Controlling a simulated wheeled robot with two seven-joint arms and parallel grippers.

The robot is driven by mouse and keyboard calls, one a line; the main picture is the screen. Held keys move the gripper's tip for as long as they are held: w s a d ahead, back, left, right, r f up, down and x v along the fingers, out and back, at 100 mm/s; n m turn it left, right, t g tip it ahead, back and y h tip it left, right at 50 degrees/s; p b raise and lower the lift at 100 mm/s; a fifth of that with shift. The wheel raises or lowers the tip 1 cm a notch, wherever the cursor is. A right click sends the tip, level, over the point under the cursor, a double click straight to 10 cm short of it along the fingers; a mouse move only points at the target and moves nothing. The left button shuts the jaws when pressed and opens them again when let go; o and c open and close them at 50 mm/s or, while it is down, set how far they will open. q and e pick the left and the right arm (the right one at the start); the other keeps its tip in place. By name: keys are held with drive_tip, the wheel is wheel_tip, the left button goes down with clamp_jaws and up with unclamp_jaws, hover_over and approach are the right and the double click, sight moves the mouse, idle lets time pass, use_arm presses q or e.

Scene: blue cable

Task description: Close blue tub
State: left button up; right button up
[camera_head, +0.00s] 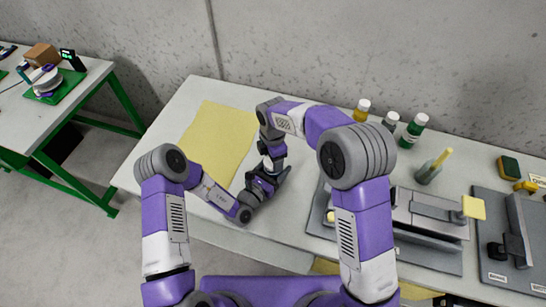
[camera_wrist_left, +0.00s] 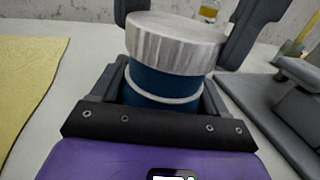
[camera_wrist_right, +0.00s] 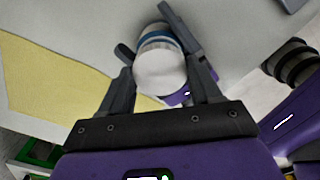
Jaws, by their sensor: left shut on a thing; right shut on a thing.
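The blue tub (camera_wrist_left: 165,85) stands upright between the fingers of my left gripper (camera_wrist_left: 163,92), which is shut on its body. A pale band runs around the tub. A silvery ridged lid (camera_wrist_left: 175,42) sits on top of the tub, and I cannot tell whether it is fully seated. My right gripper (camera_wrist_right: 160,68) is over the tub from above, its fingers on both sides of the lid, which shows as a pale disc (camera_wrist_right: 160,70). In the head view my right gripper (camera_head: 272,152) is just above my left gripper (camera_head: 268,182), and both hide the tub.
A yellow mat (camera_head: 217,140) lies left of the grippers on the white table (camera_head: 185,105). Several capped bottles (camera_head: 390,122) stand along the back. A grey cup (camera_head: 428,172) and a grey fixture (camera_head: 430,225) are to the right. A sponge (camera_head: 508,167) lies farther right.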

drive_tip(key=shift+f, duration=0.6)
